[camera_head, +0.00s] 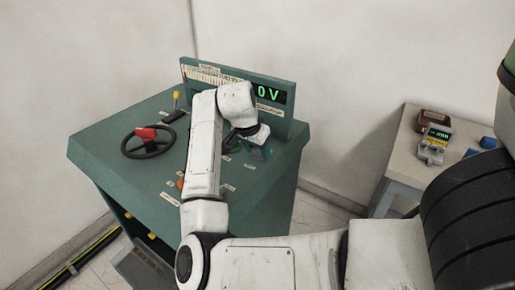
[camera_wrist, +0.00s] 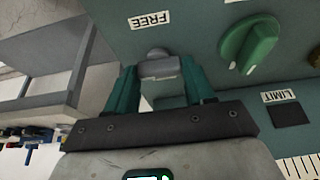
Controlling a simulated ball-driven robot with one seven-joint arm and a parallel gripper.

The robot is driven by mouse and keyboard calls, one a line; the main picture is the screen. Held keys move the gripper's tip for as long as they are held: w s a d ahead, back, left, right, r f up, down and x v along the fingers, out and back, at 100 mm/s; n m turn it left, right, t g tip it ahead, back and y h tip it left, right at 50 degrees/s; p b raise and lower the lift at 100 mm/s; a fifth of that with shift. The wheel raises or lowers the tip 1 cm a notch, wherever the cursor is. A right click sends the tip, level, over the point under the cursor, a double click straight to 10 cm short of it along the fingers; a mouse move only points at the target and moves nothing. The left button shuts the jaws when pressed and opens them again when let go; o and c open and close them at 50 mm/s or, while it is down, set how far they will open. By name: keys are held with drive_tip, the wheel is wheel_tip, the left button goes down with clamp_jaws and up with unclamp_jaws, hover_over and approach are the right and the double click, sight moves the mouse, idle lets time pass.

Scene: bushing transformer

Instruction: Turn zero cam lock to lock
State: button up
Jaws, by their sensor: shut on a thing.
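The zero cam lock (camera_wrist: 158,64) is a small grey metal piece on the green panel in the wrist view. It sits just beside a label reading FREE (camera_wrist: 149,20), which appears upside down. My gripper (camera_wrist: 160,72) has its two green fingers on either side of the lock and is shut on it. In the head view my gripper (camera_head: 258,146) is at the right side of the green console (camera_head: 110,150), near its top. The lock is hidden there behind my arm. A LOCK label is not readable in either view.
A green knob (camera_wrist: 250,43) and a LIMIT label (camera_wrist: 281,96) are right of the fingers. A black handwheel (camera_head: 147,142) with a red part stands at the console's left. A display (camera_head: 268,93) reads 0 V. A side table (camera_head: 400,160) with small devices stands right.

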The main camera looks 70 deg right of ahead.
drive_tip(key=shift+r+p, duration=0.1)
drive_tip(key=shift+p, duration=0.2)
drive_tip(key=n+t+p, duration=0.1)
drive_tip(key=n+p, duration=0.3)
drive_tip(key=shift+s+r+n+t+p, duration=0.2)
drive_tip(key=shift+n+t+p, duration=0.1)
drive_tip(key=shift+t+p, duration=0.1)
drive_tip(key=n+t+p, duration=0.1)
drive_tip(key=n+p, duration=0.1)
drive_tip(key=p, duration=0.1)
drive_tip(key=n+p, duration=0.3)
drive_tip(key=shift+s+t+y, duration=0.15)
drive_tip(key=shift+t+y, duration=0.15)
drive_tip(key=shift+t, duration=0.1)
drive_tip(key=n+t+y+p, duration=0.1)
drive_tip(key=n+p, duration=0.2)
drive_tip(key=n, duration=0.1)
drive_tip(key=shift+d+f, duration=0.15)
drive_tip(key=shift+d+f+n+t+y, duration=0.1)
drive_tip(key=shift+n+t+y, duration=0.2)
drive_tip(key=shift+n, duration=0.75)
drive_tip(key=shift+n+t+y, duration=0.1)
drive_tip(key=shift+n+y, duration=0.3)
drive_tip(key=shift+n, duration=0.65)
drive_tip(key=o, duration=1)
drive_tip(key=shift+o, duration=0.2)
